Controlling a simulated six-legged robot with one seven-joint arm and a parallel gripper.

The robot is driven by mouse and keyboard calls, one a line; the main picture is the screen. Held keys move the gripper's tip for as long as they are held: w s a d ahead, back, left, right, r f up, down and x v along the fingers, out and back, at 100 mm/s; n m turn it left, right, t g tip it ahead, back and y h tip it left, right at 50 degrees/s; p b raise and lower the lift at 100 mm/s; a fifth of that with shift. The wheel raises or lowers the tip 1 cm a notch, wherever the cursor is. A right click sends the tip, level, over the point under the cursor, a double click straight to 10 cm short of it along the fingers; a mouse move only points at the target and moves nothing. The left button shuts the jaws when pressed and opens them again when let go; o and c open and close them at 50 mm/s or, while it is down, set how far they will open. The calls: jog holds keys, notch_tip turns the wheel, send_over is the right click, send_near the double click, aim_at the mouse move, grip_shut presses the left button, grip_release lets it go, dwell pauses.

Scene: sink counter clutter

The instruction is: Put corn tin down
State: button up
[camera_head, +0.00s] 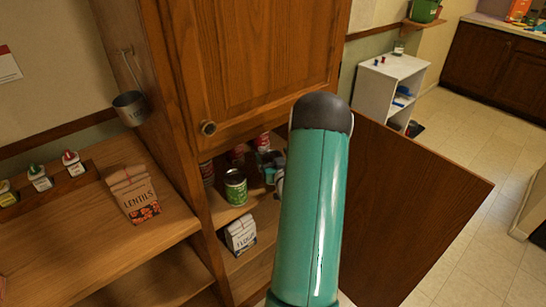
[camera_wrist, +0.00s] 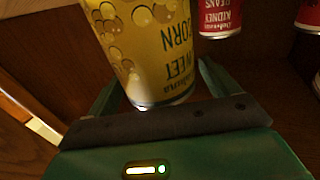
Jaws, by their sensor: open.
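The corn tin (camera_wrist: 150,50), yellow with bubbles and upside-down "SWEET CORN" lettering, fills the top middle of the wrist view. My gripper (camera_wrist: 158,88) is open, with one green finger on each side of the tin's near end. I cannot tell whether either finger touches it. In the head view my gripper (camera_head: 272,166) is inside the open cupboard, partly hidden behind my teal arm. I cannot make out the corn tin there.
A green tin (camera_head: 235,188) stands at the shelf's front, left of my gripper. A red kidney beans tin (camera_wrist: 219,16) is close beside the corn tin. A flour bag (camera_head: 241,235) sits on the shelf below. The open cupboard door (camera_head: 420,190) spreads to the right.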

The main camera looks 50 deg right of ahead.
jog(key=shift+r, duration=0.1)
jog(key=shift+s+r, duration=0.1)
jog(key=shift+s, duration=0.05)
jog(key=v, duration=1.1)
jog(key=shift+s+a, duration=0.25)
jog(key=shift+a, duration=0.05)
